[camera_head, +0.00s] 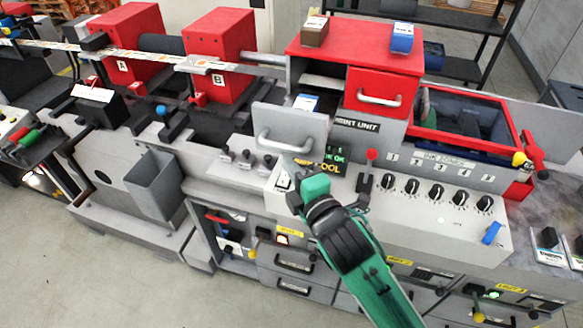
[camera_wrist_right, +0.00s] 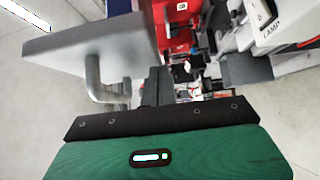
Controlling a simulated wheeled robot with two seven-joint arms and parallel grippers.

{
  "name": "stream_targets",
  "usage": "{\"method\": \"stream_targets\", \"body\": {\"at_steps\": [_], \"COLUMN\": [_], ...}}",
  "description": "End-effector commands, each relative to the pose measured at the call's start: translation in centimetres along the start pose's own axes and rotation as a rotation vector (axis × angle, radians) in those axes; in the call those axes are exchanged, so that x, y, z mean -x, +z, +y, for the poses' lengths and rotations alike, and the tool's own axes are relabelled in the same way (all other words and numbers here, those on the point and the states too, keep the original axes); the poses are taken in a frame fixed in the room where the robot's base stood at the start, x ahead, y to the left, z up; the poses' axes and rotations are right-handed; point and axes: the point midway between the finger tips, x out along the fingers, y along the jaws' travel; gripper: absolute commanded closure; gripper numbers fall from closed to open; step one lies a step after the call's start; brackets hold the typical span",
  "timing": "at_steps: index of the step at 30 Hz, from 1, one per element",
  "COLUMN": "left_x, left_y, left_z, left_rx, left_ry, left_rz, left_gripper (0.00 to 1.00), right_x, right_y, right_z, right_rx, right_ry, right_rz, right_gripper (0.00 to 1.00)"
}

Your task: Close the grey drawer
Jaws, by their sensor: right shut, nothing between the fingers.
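The grey drawer (camera_head: 284,123) is pulled out of the machine below the red top, with a blue and white box (camera_head: 306,102) visible inside. Its light grey bar handle is on the front. My right gripper (camera_head: 290,170) is just below and in front of this drawer, its fingers shut and empty. In the right wrist view the drawer front (camera_wrist_right: 85,40) fills the upper left, and its handle hangs left of my dark fingers (camera_wrist_right: 155,85); I cannot tell whether they touch it. My left gripper is not in view.
A red drawer (camera_head: 379,94) with a handle sits flush to the right. A red-knobbed lever (camera_head: 371,156) and a row of black dials (camera_head: 437,192) are right of my gripper. A grey bin (camera_head: 155,184) hangs at the left. A brown box (camera_head: 314,31) and a blue one (camera_head: 402,37) stand on top.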

Motion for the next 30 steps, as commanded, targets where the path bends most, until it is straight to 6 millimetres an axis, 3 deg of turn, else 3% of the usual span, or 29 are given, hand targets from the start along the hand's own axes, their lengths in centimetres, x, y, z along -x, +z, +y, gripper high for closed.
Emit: {"method": "stream_targets", "body": {"at_steps": [8, 21, 30], "left_x": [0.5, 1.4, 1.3], "left_y": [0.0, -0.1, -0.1], "left_z": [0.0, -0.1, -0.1], "left_rx": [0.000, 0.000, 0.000], "left_ry": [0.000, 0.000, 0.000], "left_rz": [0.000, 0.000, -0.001], "left_gripper": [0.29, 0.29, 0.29], "right_x": [-1.3, -8.0, -11.3], "right_y": [1.4, 8.1, 11.4], "right_z": [0.2, 0.1, 0.0], "right_rx": [0.005, 0.006, 0.002], "right_ry": [0.000, -0.001, -0.001], "right_rz": [-0.002, -0.003, -0.002], "right_gripper": [1.00, 1.00, 1.00]}}
